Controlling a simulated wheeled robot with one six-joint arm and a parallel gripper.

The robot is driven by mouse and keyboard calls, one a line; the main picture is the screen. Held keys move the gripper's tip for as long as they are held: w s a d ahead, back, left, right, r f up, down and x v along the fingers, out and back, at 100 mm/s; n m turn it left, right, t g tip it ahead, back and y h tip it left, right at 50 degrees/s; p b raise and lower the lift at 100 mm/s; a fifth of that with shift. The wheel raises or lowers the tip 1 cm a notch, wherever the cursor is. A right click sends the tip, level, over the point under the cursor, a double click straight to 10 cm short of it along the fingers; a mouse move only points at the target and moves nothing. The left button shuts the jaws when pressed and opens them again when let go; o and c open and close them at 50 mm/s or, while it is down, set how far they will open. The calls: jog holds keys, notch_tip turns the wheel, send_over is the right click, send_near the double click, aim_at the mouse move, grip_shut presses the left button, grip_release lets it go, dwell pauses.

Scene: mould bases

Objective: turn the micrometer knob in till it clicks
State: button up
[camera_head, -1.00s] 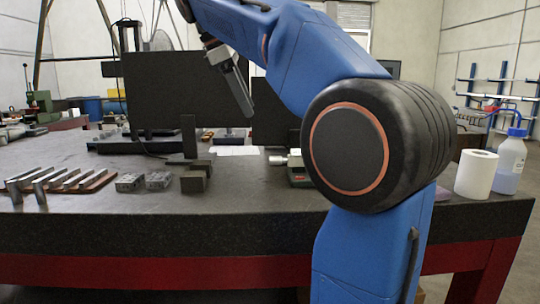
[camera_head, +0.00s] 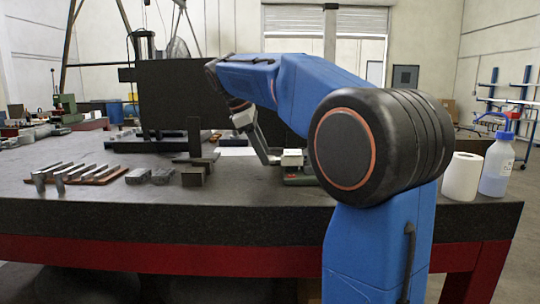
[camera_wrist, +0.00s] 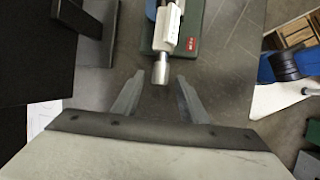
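The micrometer's silver knob (camera_wrist: 160,72) points toward my gripper in the wrist view. The light micrometer body (camera_wrist: 168,30) behind it is held on a green stand (camera_wrist: 190,32). In the head view the micrometer (camera_head: 292,158) sits on the table, partly hidden by my arm, with its base (camera_head: 298,180) below. My gripper (camera_wrist: 160,77) is open and empty, its two fingers apart on either side of the knob's end in the wrist view. I cannot tell whether the fingertips are at the knob's height. In the head view my gripper (camera_head: 269,158) is just left of the micrometer.
Dark angle blocks (camera_head: 194,165) stand to the left, with small metal blocks (camera_head: 150,176) and metal bars on a red-brown board (camera_head: 95,178) further left. A large dark plate (camera_head: 170,90) stands behind. A white roll (camera_head: 461,177) and a bottle (camera_head: 496,165) stand at right.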

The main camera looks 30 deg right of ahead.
jog(key=shift+d+f, duration=0.2)
jog(key=shift+f, duration=0.2)
grip_shut()
jog(key=shift+s, duration=0.1)
jog(key=shift+s+a+t+h, duration=0.2)
jog(key=shift+t+h, duration=0.5)
jog(key=shift+t, duration=0.3)
jog(key=t, duration=0.1)
jog(key=h, duration=0.1)
jog(key=m+t+h, duration=0.1)
jog(key=shift+s+a+f+t, duration=0.2)
jog(key=shift+s+f+t, duration=0.05)
jog(key=shift+f+t, duration=0.05)
jog(key=m+t+h, duration=0.1)
jog(key=t+h, duration=0.1)
jog(key=f+t+h, duration=0.1)
jog(key=t+h, duration=0.1)
jog(key=shift+s+a+f+m, duration=0.1)
jog(key=shift+s+m, duration=0.1)
jog(key=shift+m, duration=0.2)
